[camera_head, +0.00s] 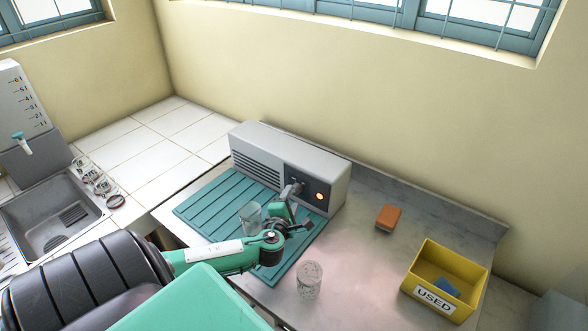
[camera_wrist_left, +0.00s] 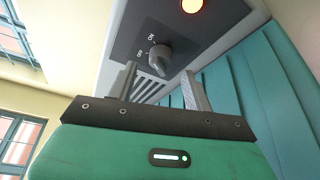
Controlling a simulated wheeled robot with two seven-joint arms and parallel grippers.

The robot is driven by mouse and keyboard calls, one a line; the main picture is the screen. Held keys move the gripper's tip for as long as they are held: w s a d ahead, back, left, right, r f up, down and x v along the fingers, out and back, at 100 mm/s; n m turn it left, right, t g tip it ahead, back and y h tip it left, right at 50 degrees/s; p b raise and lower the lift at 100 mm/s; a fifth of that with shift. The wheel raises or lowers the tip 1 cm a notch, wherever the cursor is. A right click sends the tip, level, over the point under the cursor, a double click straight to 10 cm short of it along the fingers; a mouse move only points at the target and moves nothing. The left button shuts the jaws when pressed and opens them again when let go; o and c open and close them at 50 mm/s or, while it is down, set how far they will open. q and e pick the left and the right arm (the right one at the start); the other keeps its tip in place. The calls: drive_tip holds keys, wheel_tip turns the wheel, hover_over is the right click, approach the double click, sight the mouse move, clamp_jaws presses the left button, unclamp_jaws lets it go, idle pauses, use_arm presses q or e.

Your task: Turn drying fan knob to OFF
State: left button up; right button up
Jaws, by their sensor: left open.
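The drying fan (camera_head: 258,150) is a grey box with side vents, standing at the back of a teal ribbed mat (camera_head: 205,205). Its dark front panel (camera_head: 328,183) carries a glowing orange lamp (camera_head: 320,196), which also shows in the left wrist view (camera_wrist_left: 192,5). The dark grey knob (camera_wrist_left: 159,58) sits below the lamp, beside printed ON and OFF marks; which mark it points at is unclear. My left gripper (camera_head: 293,192) is at the panel. In the wrist view its fingers (camera_wrist_left: 159,75) are open and apart, with the knob just beyond their tips. Contact is not clear.
A clear beaker (camera_head: 250,217) stands on the mat, close to my left wrist. A speckled glass (camera_head: 310,280) stands on the counter in front. An orange block (camera_head: 388,217) and a yellow USED bin (camera_head: 411,286) are at right. A sink (camera_head: 45,225) is at left.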

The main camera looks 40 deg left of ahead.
sight(295, 190)
use_arm(q)
drive_tip(key=x, duration=0.2)
drive_tip(key=shift+w+a, duration=0.1)
drive_tip(key=shift+w, duration=0.2)
drive_tip(key=shift+w+a+f, duration=0.15)
drive_tip(key=shift+w+a, duration=0.2)
drive_tip(key=shift+w, duration=0.15)
drive_tip(key=shift+c, duration=0.6)
drive_tip(key=c, duration=0.8)
drive_tip(key=shift+c, duration=0.2)
use_arm(e)
drive_tip(key=shift+w+a+r, duration=0.15)
drive_tip(key=shift+a+r, duration=0.1)
drive_tip(key=shift+r, duration=0.05)
use_arm(q)
drive_tip(key=shift+p, duration=0.3)
use_arm(e)
drive_tip(key=shift+r, duration=0.1)
